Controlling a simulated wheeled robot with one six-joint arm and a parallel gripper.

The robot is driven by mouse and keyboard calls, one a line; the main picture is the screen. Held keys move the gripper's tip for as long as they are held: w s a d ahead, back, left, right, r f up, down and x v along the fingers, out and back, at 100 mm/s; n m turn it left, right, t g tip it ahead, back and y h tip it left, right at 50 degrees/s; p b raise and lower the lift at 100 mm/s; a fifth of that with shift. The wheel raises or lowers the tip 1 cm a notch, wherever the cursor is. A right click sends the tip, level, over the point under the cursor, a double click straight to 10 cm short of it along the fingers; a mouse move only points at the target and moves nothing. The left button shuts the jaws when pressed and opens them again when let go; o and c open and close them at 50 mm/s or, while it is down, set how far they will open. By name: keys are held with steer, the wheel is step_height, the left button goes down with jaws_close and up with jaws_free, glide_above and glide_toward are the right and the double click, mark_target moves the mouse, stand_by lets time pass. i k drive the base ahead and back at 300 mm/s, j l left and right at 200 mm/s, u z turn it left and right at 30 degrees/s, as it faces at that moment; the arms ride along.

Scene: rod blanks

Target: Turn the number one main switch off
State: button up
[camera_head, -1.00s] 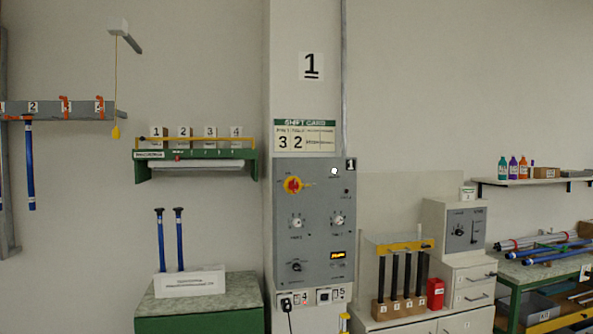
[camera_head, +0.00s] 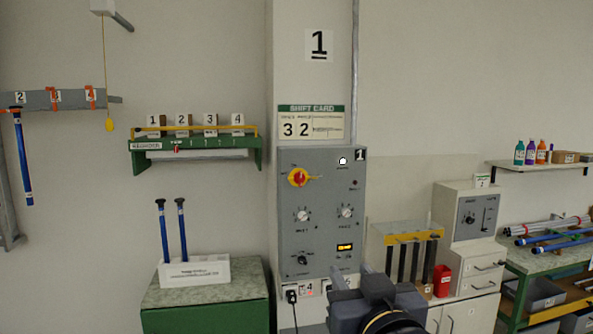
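The grey control panel (camera_head: 322,235) marked number 1 is mounted on the pillar in the middle of the head view. Its main switch (camera_head: 298,177) is a red rotary handle on a yellow plate at the panel's upper left. The handle's exact setting is too small to read surely. A white lamp (camera_head: 343,160) is at the panel's upper right, and a small display (camera_head: 345,247) glows orange. A dark part of my arm shows at the bottom, below and to the right of the switch and well apart from it. My gripper's fingers do not show.
A green cabinet (camera_head: 205,318) with a white holder and two blue rods stands left of the panel. A rack of dark rods (camera_head: 407,237), a red box (camera_head: 441,281) and another grey control box (camera_head: 468,215) stand to the right. A green shelf (camera_head: 196,155) is on the left wall.

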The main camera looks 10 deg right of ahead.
mark_target(299, 178)
steer(key=i+l, duration=0.1)
steer(key=i, duration=0.45)
steer(key=i+l, duration=0.1)
steer(key=i, duration=0.45)
steer(key=i+l+u, duration=0.1)
steer(key=i, duration=0.45)
steer(key=i+l, duration=0.2)
steer(key=i, duration=0.35)
